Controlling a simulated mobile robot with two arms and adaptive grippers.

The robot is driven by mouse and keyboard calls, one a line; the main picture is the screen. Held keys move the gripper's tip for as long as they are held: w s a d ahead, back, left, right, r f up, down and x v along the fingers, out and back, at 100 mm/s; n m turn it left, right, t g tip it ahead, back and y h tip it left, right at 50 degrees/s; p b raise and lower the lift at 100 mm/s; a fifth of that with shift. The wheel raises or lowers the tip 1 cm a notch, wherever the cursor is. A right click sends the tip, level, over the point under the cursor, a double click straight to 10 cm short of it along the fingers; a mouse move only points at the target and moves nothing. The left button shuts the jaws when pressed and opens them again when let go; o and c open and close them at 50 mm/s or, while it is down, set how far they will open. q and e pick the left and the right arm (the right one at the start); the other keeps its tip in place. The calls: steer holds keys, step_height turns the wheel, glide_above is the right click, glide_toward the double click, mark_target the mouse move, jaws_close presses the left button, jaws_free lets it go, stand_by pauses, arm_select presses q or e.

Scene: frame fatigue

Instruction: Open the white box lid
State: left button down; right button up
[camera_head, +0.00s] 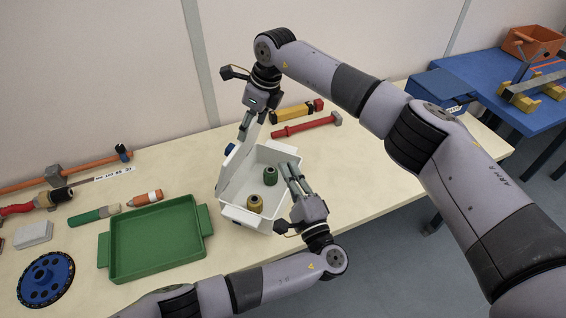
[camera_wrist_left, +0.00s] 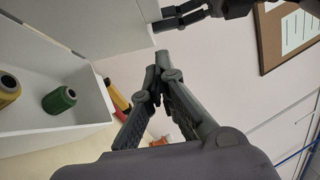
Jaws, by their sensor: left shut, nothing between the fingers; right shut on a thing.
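The white box (camera_head: 270,154) stands on the table with its lid (camera_head: 237,170) raised, standing steeply along the box's left side. Inside the box lie a green spool-like part (camera_head: 270,176) and a yellow one (camera_head: 254,203); both also show in the left wrist view, green (camera_wrist_left: 59,100) and yellow (camera_wrist_left: 8,88). My right gripper (camera_head: 245,132) is shut on the lid at its upper far corner; its fingers also show at the lid's edge in the left wrist view (camera_wrist_left: 180,18). My left gripper (camera_head: 286,170) is shut and empty by the box's right rim.
A green tray (camera_head: 155,243) lies left of the box, with a blue disc (camera_head: 46,278) and several tools farther left. A red-handled tool (camera_head: 305,126) and a yellow-red one (camera_head: 297,111) lie behind the box. A blue table (camera_head: 520,115) stands at the right.

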mark_target(253, 127)
steer(key=shift+a, duration=0.1)
arm_select(q)
steer(key=w+a+r, duration=0.3)
steer(key=w+a, duration=0.2)
steer(key=w, duration=0.4)
steer(key=shift+w+a, duration=0.15)
steer(key=shift+a, duration=0.15)
arm_select(e)
steer(key=shift+r, duration=0.1)
arm_select(q)
steer(key=shift+w+a+r+n+g, duration=0.15)
steer(key=shift+w+a+r, duration=0.05)
steer(key=shift+a, duration=0.2)
steer(key=shift+w+a+r+n+g, duration=0.15)
steer(key=shift+a, duration=0.2)
steer(key=shift+w+a+r, duration=0.1)
steer(key=shift+w+a, duration=0.1)
steer(key=shift+a, duration=0.15)
arm_select(e)
steer(key=shift+d, duration=0.2)
steer(key=o, duration=1.2)
steer(key=shift+f, duration=0.2)
arm_select(q)
steer(key=shift+s+d, duration=0.15)
steer(key=shift+d, duration=0.1)
arm_select(e)
steer(key=o, duration=0.5)
steer(key=shift+a+r, duration=0.1)
